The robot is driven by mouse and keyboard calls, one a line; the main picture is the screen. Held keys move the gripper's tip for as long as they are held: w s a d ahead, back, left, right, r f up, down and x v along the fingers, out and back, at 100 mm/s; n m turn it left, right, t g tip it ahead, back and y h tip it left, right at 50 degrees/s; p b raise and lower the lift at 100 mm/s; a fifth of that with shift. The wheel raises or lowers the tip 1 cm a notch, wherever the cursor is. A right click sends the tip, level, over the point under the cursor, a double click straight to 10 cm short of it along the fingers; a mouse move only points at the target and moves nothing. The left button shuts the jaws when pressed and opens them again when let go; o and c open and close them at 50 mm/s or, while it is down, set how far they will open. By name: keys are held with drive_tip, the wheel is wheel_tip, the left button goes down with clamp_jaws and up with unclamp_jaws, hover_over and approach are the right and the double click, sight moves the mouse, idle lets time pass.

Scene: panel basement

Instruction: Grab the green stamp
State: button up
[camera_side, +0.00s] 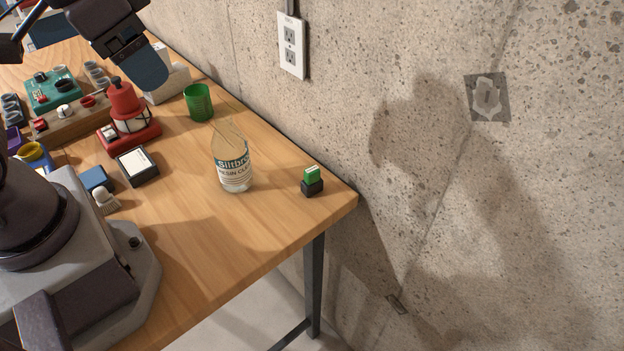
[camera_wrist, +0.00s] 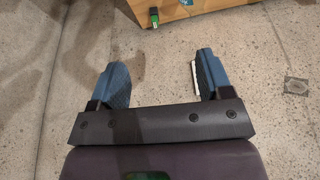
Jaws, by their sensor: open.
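The green stamp (camera_side: 312,180) stands upright on the wooden table near its right corner, with a green top and a dark base. In the wrist view the stamp (camera_wrist: 154,17) is small, near the top edge, beyond the gap between my fingers and apart from them. My gripper (camera_wrist: 160,68) is open and empty, with blue finger pads spread wide. In the side view my gripper (camera_side: 150,70) is at the upper left, raised above the far part of the table. Only part of it shows there.
A clear labelled bottle (camera_side: 233,165) stands left of the stamp. A green cup (camera_side: 198,102), a red lantern-like object (camera_side: 124,103) and a dark box with a white top (camera_side: 136,166) are farther left. A concrete wall (camera_side: 450,190) runs along the table's back edge.

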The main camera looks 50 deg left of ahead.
drive_tip(key=w+d+f+m+g+y, duration=0.2)
drive_tip(key=w+d+f+m+g, duration=0.25)
drive_tip(key=w, duration=0.25)
drive_tip(key=m+t+y, duration=0.3)
drive_tip(key=m+y, duration=0.9)
drive_tip(key=m, duration=0.2)
approach(315, 183)
drive_tip(key=shift+g, duration=0.25)
drive_tip(key=x, duration=0.5)
drive_tip(key=shift+w+d+f, duration=0.15)
drive_tip(key=shift+w+f, duration=0.2)
drive_tip(key=shift+r+x, duration=0.15)
drive_tip(key=shift+x, duration=1.4)
drive_tip(key=shift+r+x, duration=0.2)
drive_tip(key=shift+x, duration=1.35)
drive_tip(key=shift+s, duration=0.15)
drive_tip(key=shift+c, duration=0.2)
